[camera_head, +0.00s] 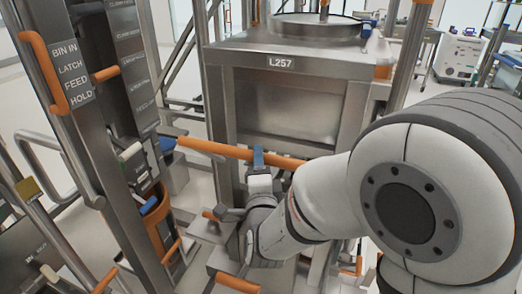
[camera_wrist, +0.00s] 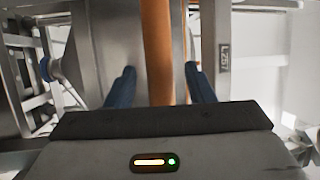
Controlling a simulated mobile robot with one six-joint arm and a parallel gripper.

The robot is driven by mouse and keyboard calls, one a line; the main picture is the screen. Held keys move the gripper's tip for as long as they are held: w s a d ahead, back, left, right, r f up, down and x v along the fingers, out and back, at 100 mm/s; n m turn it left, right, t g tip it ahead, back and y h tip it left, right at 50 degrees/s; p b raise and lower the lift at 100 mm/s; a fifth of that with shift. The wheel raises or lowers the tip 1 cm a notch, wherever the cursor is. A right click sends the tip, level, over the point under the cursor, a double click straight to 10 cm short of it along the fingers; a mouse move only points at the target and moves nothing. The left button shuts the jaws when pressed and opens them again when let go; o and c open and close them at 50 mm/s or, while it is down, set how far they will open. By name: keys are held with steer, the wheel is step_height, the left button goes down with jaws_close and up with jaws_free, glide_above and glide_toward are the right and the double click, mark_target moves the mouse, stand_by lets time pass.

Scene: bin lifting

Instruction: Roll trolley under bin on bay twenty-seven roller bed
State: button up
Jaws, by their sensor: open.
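The steel bin (camera_head: 290,108), labelled L257, stands upright in a steel frame at the back centre in the head view. Its L257 label (camera_wrist: 224,58) shows sideways at the right in the wrist view. An orange bar (camera_head: 212,148) runs across in front of the bin, low down; it looks like a trolley handle. My gripper (camera_head: 258,158) is at this bar with blue fingers. In the wrist view my gripper (camera_wrist: 160,72) is open, with the orange bar (camera_wrist: 156,35) between its fingers and gaps on both sides. The trolley's base and wheels are mostly hidden by my arm.
A steel post with a control panel (camera_head: 74,80), reading BIN IN, LATCH, FEED, HOLD, and orange handles stands close at left. Grey rails (camera_head: 40,150) fill the lower left. A white cabinet (camera_head: 459,55) stands far right. Some pale floor shows behind the frame.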

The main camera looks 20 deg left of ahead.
steer(key=shift+x, duration=1.85)
steer(key=shift+d, duration=0.1)
jaws_close()
